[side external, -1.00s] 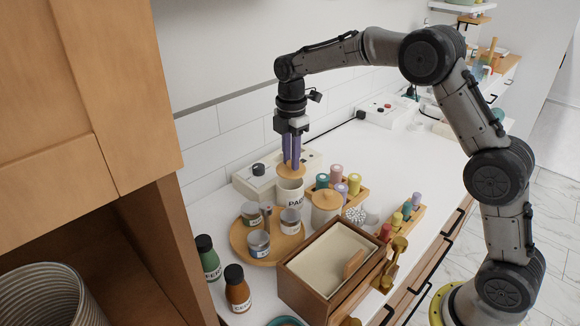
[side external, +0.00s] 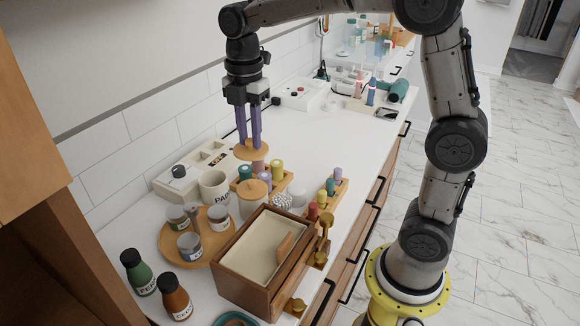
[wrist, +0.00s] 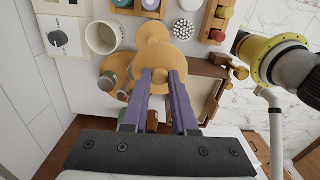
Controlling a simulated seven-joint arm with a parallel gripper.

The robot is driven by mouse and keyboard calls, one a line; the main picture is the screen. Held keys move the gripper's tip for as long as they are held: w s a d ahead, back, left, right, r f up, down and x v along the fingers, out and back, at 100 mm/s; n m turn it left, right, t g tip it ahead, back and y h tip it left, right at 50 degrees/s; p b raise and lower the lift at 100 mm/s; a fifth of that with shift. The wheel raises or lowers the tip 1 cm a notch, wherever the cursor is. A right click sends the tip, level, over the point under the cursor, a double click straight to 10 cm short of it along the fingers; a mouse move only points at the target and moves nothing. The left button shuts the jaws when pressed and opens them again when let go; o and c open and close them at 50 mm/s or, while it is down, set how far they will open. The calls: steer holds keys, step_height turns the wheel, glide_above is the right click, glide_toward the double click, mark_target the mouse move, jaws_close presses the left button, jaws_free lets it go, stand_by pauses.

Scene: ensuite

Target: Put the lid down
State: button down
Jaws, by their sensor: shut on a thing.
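My gripper (side external: 249,143) is shut on a round wooden lid (side external: 251,152) and holds it level in the air above the counter. In the wrist view the lid (wrist: 162,72) sits between the purple fingertips. The white jar marked PADS (side external: 214,190) stands open below and to the left of the lid. Its open mouth also shows in the wrist view (wrist: 103,37). A second jar (side external: 253,199) beside it has a wooden lid on. The held lid partly hides this second lid in the wrist view.
A wooden tray (side external: 172,247) with small labelled jars and a wooden box (side external: 230,282) stand in front. Racks of coloured bottles (side external: 277,170) are close under the lid. Two dark-capped bottles (side external: 138,268) are front left.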

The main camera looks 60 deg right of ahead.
steer(key=s+d+f, duration=0.3)
steer(key=d+f, duration=0.2)
steer(key=d, duration=0.5)
steer(key=s+d+f, duration=0.3)
steer(key=d+f, duration=0.2)
steer(key=d, duration=0.4)
steer(key=f, duration=1)
steer(key=shift+w+d, duration=0.2)
steer(key=shift+f, duration=0.1)
steer(key=c, duration=0.7)
jaws_free()
